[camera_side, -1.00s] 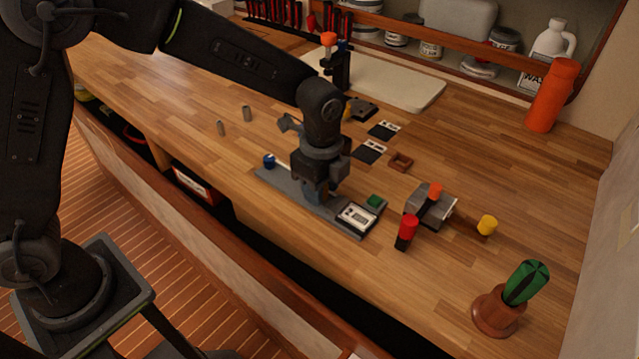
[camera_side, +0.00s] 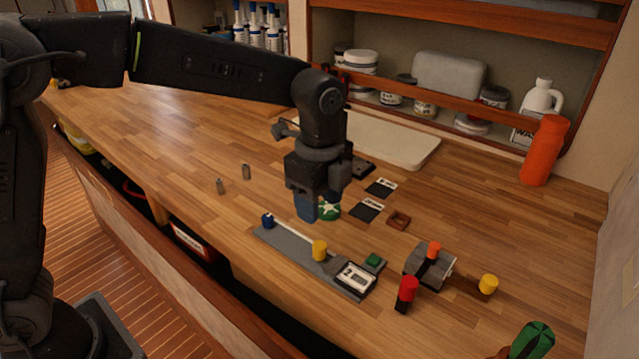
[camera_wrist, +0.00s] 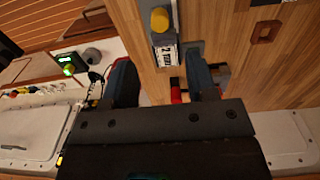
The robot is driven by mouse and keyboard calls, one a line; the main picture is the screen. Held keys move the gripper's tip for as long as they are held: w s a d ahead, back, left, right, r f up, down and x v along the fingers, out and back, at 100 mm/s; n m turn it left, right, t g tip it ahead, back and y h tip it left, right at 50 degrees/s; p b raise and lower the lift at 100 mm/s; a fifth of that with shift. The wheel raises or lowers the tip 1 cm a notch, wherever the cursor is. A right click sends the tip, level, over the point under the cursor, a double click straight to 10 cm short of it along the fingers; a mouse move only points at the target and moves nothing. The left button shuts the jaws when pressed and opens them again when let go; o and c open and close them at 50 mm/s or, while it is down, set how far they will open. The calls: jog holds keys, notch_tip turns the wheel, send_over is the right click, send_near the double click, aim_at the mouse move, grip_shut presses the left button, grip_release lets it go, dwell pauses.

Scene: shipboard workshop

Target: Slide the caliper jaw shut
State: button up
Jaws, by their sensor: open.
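The caliper fixture is a long grey base (camera_side: 283,248) on the bench with a pale rail (camera_side: 292,238) along it. A blue knob (camera_side: 267,220) stands at its left end. A yellow knob (camera_side: 319,250) stands upright on the rail near the display block (camera_side: 356,279) at the right end. The wrist view also shows the yellow knob (camera_wrist: 160,20) and the display (camera_wrist: 166,56). My gripper (camera_side: 317,211) is open and empty, raised above the base and behind the yellow knob in the side view. Its blue fingers (camera_wrist: 162,82) are apart and touch nothing.
A green button (camera_side: 373,261) sits beside the display. Bench left of the fixture is largely clear.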

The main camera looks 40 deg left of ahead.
notch_tip(320, 180, up, 3)
jog(key=shift+r, duration=0.1)
dwell(0.3)
jog(key=s+a+r+n+t, duration=0.3)
jog(key=s+a+r+n, duration=0.2)
jog(key=s+a+n, duration=0.35)
jog(key=s+a+f+n+t, duration=0.2)
jog(key=s+a+f+n, duration=0.2)
jog(key=s+n, duration=0.5)
jog(key=shift+s+a+t, duration=0.3)
jog(key=shift+s+a, duration=0.65)
jog(key=shift+s, duration=0.15)
